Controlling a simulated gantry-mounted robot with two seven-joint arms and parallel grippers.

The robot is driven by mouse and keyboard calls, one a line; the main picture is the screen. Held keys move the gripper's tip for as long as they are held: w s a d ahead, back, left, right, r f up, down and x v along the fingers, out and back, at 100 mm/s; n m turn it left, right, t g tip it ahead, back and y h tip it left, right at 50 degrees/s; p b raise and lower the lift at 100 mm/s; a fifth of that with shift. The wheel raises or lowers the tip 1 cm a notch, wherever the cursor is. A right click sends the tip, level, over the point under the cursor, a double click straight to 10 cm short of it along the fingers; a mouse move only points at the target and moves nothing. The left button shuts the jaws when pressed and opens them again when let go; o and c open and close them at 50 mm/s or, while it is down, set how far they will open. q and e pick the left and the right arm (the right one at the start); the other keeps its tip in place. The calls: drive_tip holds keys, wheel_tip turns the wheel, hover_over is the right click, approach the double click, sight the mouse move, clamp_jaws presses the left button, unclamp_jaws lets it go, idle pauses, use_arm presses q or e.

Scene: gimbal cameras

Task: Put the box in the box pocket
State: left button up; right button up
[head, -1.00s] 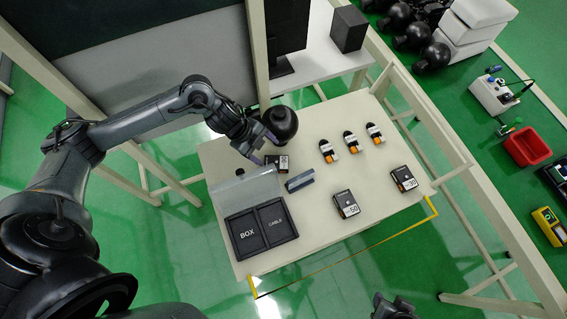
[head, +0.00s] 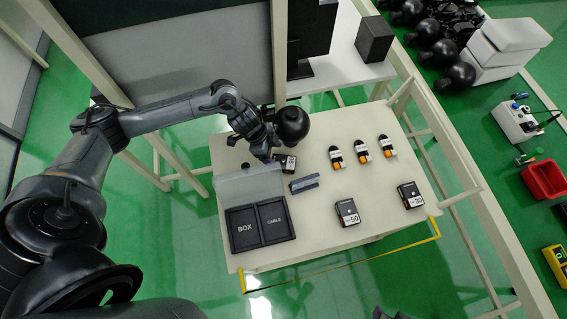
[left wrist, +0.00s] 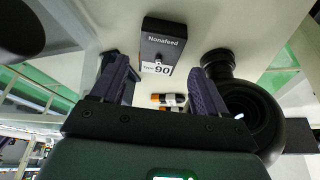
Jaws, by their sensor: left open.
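A black box (head: 290,161) with a white label lies near the far left of the table, partly covered by my left gripper. In the head view the left gripper (head: 271,157) is just left of the box. The box pocket (head: 244,228), marked BOX, is the empty left compartment of a black tray. A sliver of my right gripper (head: 388,314) shows at the bottom edge.
The CABLE pocket (head: 276,219) is empty. A clear raised lid (head: 250,183) stands behind the tray. A grey bar (head: 305,183), a 50 box (head: 347,212), a 30 box (head: 410,195) and orange-tipped items (head: 361,150) lie rightward. A round black object (head: 292,125) stands behind the gripper.

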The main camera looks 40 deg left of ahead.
sight(282, 161)
use_arm(q)
drive_tip(key=shift+b+x, duration=0.4)
drive_tip(key=shift+x, duration=2.25)
drive_tip(key=c, duration=1)
drive_tip(key=shift+r, duration=0.1)
